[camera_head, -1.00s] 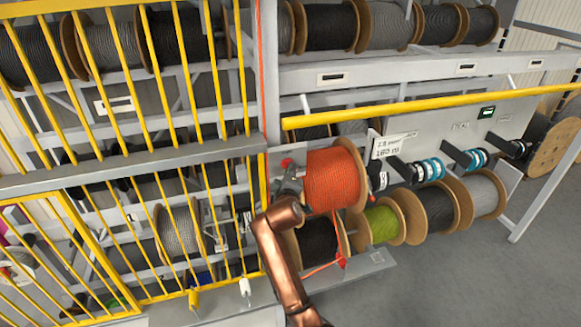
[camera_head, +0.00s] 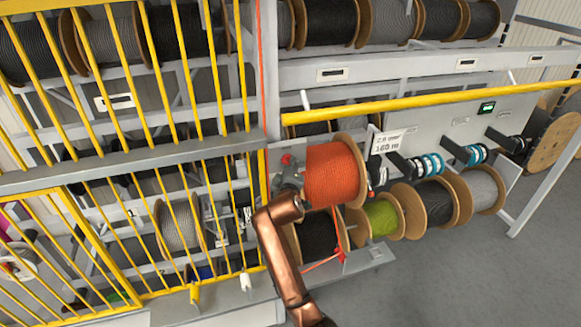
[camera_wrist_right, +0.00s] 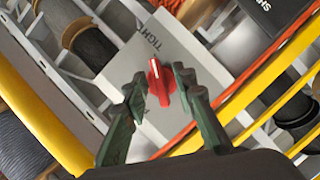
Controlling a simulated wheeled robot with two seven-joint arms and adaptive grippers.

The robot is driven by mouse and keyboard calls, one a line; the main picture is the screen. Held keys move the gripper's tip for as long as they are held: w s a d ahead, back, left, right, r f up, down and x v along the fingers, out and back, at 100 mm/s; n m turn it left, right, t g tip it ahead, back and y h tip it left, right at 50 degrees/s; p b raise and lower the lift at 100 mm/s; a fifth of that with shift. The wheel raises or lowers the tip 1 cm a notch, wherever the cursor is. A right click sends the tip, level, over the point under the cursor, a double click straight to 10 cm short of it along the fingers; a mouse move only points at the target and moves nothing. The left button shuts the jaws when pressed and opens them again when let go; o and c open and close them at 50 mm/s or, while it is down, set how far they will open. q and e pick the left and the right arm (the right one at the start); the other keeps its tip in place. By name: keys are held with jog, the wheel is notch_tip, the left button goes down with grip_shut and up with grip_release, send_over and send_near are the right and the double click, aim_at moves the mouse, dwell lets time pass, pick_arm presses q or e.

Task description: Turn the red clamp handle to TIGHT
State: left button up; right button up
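The red clamp handle (camera_wrist_right: 160,82) with a white stripe stands on a grey plate (camera_wrist_right: 190,50) in the right wrist view. The word TIGHT is printed above it on the plate. My right gripper (camera_wrist_right: 159,75) is open, with its dark green fingers on either side of the handle; a gap shows at the left finger, and the right finger is close to the handle. In the head view, a small red part (camera_head: 287,159), seemingly the handle, shows just above my right gripper (camera_head: 289,186), left of the orange cable reel (camera_head: 332,174). My left gripper is not in view.
A yellow rail (camera_head: 420,105) runs across the rack above the orange reel. A yellow barred gate (camera_head: 130,190) fills the left. Several other reels, such as the green one (camera_head: 381,218), sit low on the right. Open floor (camera_head: 450,270) lies at the lower right.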

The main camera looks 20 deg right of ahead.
jog(key=v, duration=0.7)
jog(key=shift+s, duration=0.3)
jog(key=shift+a, duration=0.1)
